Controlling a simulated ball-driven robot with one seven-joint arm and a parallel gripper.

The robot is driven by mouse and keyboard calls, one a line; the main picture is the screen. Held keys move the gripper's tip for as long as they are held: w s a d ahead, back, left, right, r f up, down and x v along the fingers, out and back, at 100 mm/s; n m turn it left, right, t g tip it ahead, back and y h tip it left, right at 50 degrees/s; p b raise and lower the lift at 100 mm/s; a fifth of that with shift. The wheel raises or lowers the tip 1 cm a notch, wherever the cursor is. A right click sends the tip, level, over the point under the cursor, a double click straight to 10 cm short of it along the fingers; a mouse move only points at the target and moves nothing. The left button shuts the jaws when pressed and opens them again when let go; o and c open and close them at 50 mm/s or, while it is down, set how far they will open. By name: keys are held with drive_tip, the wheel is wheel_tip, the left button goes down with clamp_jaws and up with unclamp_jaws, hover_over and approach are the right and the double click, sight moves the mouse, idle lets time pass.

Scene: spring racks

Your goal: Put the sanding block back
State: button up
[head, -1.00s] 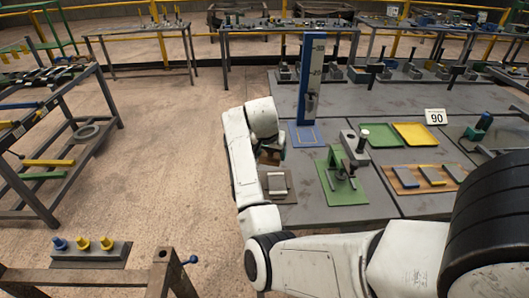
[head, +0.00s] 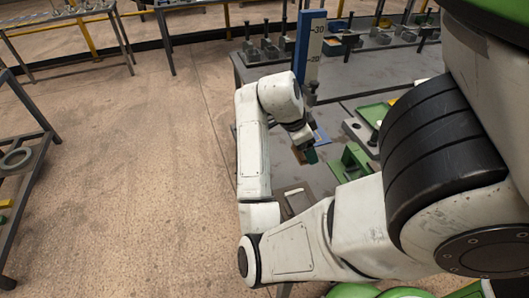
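My gripper (head: 305,152) hangs above the near left part of the grey workbench (head: 270,75), small and partly hidden by my own wrist. A teal-green piece shows at its tip, and a small brown patch (head: 298,155) shows beside it. I cannot tell whether the brown patch is a sanding block in the fingers or something lying behind them. I cannot make out a sanding block for sure anywhere in view. My arm covers much of the bench to the right.
A blue upright scale (head: 311,48) stands just behind my gripper. A green fixture (head: 351,160) is to its right, and a brown board with a pale bar (head: 296,200) is nearer, partly behind my arm. Open floor (head: 130,180) lies left; a rack (head: 22,165) stands at the left edge.

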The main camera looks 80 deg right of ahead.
drive_tip(key=w+d+f+b, duration=0.1)
drive_tip(key=w+d+f, duration=0.1)
drive_tip(key=w, duration=0.1)
drive_tip(key=w+d+f+b, duration=0.2)
drive_tip(key=w+f, duration=0.1)
drive_tip(key=w+d+f+b, duration=0.2)
drive_tip(key=w+f, duration=0.1)
drive_tip(key=shift+d, duration=0.4)
drive_tip(key=shift+w+d+f, duration=0.3)
drive_tip(key=shift+w+f, duration=0.2)
drive_tip(key=shift+f, duration=0.05)
drive_tip(key=shift+w+d+f+b, duration=0.15)
drive_tip(key=shift+w+f+b, duration=0.05)
drive_tip(key=shift+f+b, duration=0.15)
wheel_tip(320, 180, down, 2)
drive_tip(key=shift+s+f+p, duration=0.1)
drive_tip(key=shift+p, duration=0.45)
drive_tip(key=shift+f, duration=0.25)
